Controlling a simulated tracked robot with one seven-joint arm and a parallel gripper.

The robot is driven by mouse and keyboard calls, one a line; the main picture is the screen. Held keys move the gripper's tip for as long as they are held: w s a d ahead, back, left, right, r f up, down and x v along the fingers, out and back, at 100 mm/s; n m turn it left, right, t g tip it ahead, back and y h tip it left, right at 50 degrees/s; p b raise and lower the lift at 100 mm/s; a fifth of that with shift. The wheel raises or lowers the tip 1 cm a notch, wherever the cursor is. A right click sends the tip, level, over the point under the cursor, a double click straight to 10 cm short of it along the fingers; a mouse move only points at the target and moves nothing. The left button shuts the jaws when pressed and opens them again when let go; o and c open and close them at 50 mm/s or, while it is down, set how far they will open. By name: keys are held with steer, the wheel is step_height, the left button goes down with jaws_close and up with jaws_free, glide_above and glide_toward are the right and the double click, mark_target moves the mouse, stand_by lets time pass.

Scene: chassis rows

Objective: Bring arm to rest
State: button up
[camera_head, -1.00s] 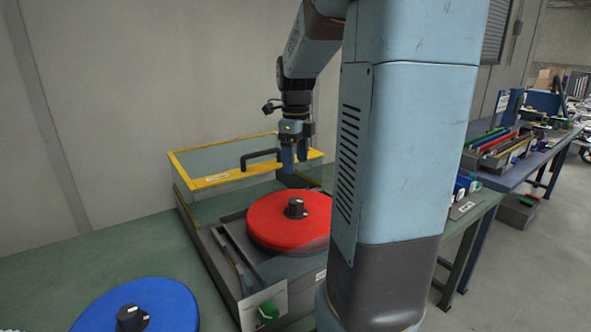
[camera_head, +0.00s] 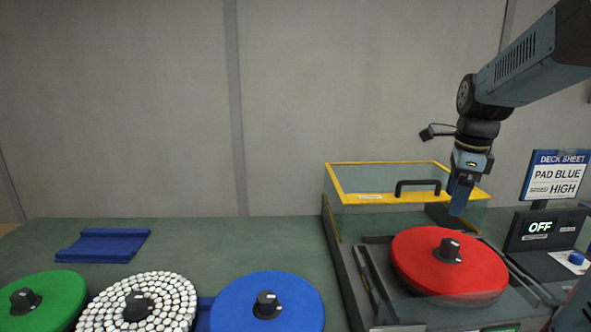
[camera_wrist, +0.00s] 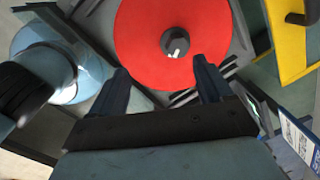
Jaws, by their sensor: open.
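My gripper (camera_head: 459,196) hangs from my arm at the right of the head view, pointing down above the back of the red disc (camera_head: 416,259). In the wrist view, my gripper (camera_wrist: 160,85) has its two fingers apart with nothing between them. The red disc also shows beyond the fingertips in the wrist view (camera_wrist: 140,40), with a black knob (camera_wrist: 175,41) at its middle. The disc lies in a grey machine (camera_head: 340,245) with a clear, yellow-rimmed cover (camera_head: 375,166) that has a black handle (camera_head: 418,184). The cover stands behind the disc.
On the green table (camera_head: 290,240), a blue disc (camera_head: 290,290), a white-studded disc (camera_head: 165,300) and a green disc (camera_head: 60,292) lie left of the machine. An empty blue holder (camera_head: 103,246) lies behind. A display reading OFF (camera_head: 540,227) and a deck sheet sign (camera_head: 557,175) stand at right.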

steer(key=s+a+n+t, duration=0.2)
steer(key=s+a+n, duration=0.4)
steer(key=n, duration=0.5)
steer(key=s+a+r+n+t, duration=0.1)
steer(key=s+a+n, duration=0.5)
steer(key=n, duration=0.6)
steer(key=shift+s+t, duration=0.7)
steer(key=shift+s, duration=0.25)
